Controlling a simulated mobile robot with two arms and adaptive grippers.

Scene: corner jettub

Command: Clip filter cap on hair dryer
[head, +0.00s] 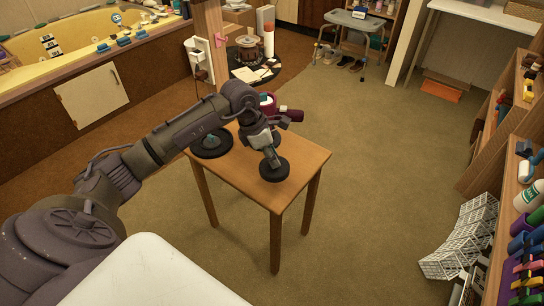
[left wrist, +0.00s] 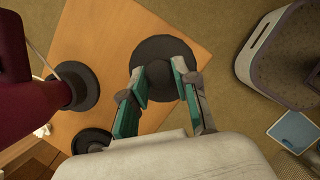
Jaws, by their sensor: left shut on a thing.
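A black round cap (head: 274,172) with a central knob is at the front right of the small wooden table (head: 240,181). My left gripper (head: 270,152) comes down over it. In the left wrist view, its teal-padded fingers (left wrist: 158,85) are shut on the knob of the cap (left wrist: 150,50). I cannot tell whether the cap touches the tabletop. The maroon hair dryer (head: 290,115) is at the table's back, partly hidden by my arm. It also shows at the left of the left wrist view (left wrist: 30,95), with a dark round end. My right gripper is not in view.
Another black round piece (head: 212,150) lies at the table's left, partly under my arm; it also shows in the left wrist view (left wrist: 92,140). Open carpet lies right of the table. A shelf (head: 510,190) and white rack (head: 465,235) stand far right, a yellow tub (head: 75,35) back left.

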